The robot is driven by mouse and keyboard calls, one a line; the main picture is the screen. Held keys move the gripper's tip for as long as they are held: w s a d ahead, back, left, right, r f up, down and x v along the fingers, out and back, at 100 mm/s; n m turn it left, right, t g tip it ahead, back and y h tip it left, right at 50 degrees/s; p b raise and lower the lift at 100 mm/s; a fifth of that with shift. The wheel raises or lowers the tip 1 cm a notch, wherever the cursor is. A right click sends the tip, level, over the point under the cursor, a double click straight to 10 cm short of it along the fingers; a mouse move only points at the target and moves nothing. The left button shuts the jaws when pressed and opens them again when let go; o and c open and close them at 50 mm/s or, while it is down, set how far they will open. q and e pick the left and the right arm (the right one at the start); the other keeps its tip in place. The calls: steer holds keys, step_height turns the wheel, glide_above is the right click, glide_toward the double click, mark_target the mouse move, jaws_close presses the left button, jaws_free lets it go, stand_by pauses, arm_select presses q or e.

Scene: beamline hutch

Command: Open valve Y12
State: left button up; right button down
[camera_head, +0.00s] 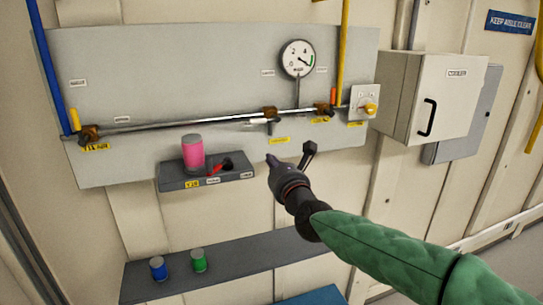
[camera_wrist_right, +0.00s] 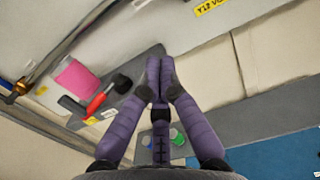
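A metal pipe (camera_head: 180,124) runs along a grey wall panel with several small valves on it. The middle valve (camera_head: 268,113) has a pale handle (camera_head: 258,121) lying roughly along the pipe. A yellow label (camera_head: 279,140) sits below it, too small to read here. In the right wrist view a yellow label reading "Y12 VO…" (camera_wrist_right: 213,6) shows at the top edge, probably this same one. My right gripper (camera_head: 273,160) is in front of the panel, below the middle valve and right of the small shelf. Its purple fingers (camera_wrist_right: 160,64) meet at the tips, with nothing between them. My left gripper is out of view.
A small grey shelf (camera_head: 228,175) holds a pink cylinder (camera_head: 193,152) and a red-and-black tool (camera_head: 220,168). A gauge (camera_head: 298,58) stands above the pipe. At right are a yellow knob (camera_head: 370,108) and a cabinet (camera_head: 447,80). A lower ledge holds blue (camera_head: 158,268) and green (camera_head: 199,260) containers.

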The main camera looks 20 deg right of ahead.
mark_target(258, 121)
steer(key=w+r+p, duration=0.4)
steer(key=w+p, duration=0.1)
steer(key=w, duration=0.4)
steer(key=shift+a+r, duration=0.15)
steer(key=shift+s, duration=0.1)
stand_by(0.3)
steer(key=shift+a+r+m, duration=0.1)
steer(key=shift+r+m, duration=0.05)
steer(key=shift+m, duration=0.25)
